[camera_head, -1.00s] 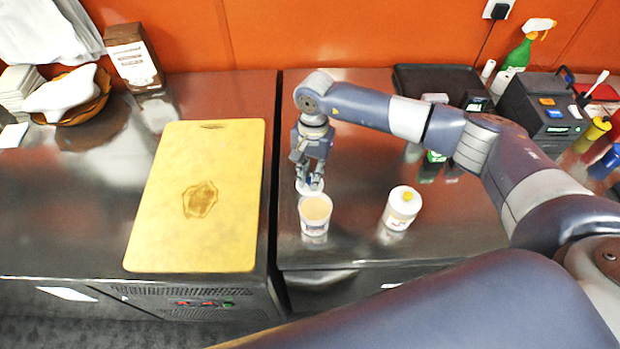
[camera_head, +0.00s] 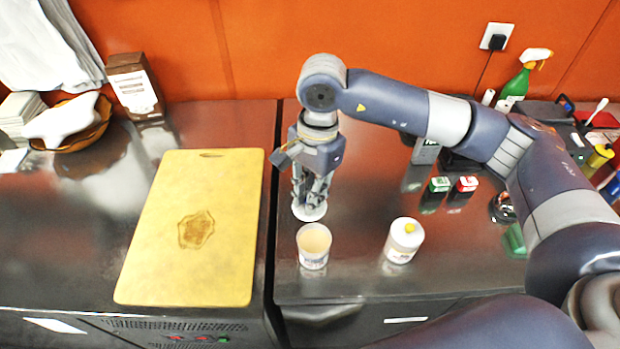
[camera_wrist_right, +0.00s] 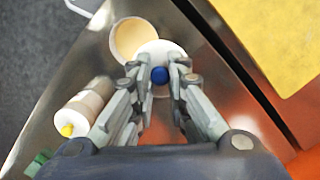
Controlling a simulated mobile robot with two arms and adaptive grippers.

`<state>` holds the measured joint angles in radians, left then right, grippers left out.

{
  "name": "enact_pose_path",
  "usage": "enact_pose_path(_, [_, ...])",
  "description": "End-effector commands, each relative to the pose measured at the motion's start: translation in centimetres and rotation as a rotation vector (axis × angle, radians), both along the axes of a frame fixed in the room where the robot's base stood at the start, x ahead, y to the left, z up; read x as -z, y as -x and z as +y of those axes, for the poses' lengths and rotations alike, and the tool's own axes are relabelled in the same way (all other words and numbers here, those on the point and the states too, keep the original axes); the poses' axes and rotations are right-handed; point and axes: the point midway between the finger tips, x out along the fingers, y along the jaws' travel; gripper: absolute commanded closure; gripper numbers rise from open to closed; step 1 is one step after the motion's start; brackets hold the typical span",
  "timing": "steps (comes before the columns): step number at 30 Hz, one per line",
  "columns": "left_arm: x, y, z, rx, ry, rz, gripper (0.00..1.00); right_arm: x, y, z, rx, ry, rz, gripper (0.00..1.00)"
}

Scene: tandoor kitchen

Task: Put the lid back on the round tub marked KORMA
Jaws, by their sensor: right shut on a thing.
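A round white tub (camera_head: 313,256) stands open on the steel counter, pale beige inside. Its label is too small to read. My right gripper (camera_head: 311,198) points down just behind it, shut on the blue knob (camera_wrist_right: 160,75) of a round white lid (camera_head: 309,213). The lid is roughly level and apart from the tub's mouth. In the right wrist view the lid (camera_wrist_right: 151,50) overlaps part of the open tub (camera_wrist_right: 133,38), and the fingers flank the knob. My left gripper is not in view.
A white tub with a yellow-knobbed lid (camera_head: 403,241) stands to the right. A yellow cutting board (camera_head: 190,245) lies on the left counter, across a gap. Small green-topped (camera_head: 438,186) and red-topped (camera_head: 465,185) containers stand farther right. Counter around the open tub is clear.

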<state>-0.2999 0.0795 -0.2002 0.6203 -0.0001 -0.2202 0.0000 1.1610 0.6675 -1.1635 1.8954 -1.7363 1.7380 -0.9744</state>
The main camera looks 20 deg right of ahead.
Motion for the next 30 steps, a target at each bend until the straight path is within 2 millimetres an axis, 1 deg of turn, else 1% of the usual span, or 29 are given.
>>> enact_pose_path(1, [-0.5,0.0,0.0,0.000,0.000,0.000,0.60,-0.7,1.1,0.2,0.038,-0.001,0.000,0.98])
enact_pose_path(3, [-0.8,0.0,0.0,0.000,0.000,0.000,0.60,-1.2,2.4,0.4,0.097,-0.001,0.001,0.98])
enact_pose_path(6, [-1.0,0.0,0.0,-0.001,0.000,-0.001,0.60,-1.7,3.7,0.6,0.162,-0.002,0.002,0.98])
enact_pose_path(9, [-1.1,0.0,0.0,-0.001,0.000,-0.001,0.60,-2.0,4.6,0.8,0.203,-0.004,0.004,0.98])
enact_pose_path(14, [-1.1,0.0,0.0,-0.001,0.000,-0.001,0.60,-1.8,5.0,0.8,0.228,-0.004,0.005,0.98])
enact_pose_path(20, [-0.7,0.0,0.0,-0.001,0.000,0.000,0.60,-0.8,5.0,0.8,0.228,-0.004,0.007,0.98])
enact_pose_path(26, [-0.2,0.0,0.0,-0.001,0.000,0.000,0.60,1.0,5.0,0.8,0.227,-0.003,0.007,0.98])
enact_pose_path(30, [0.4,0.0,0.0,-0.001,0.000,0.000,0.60,2.6,5.0,0.8,0.227,-0.004,0.006,0.98])
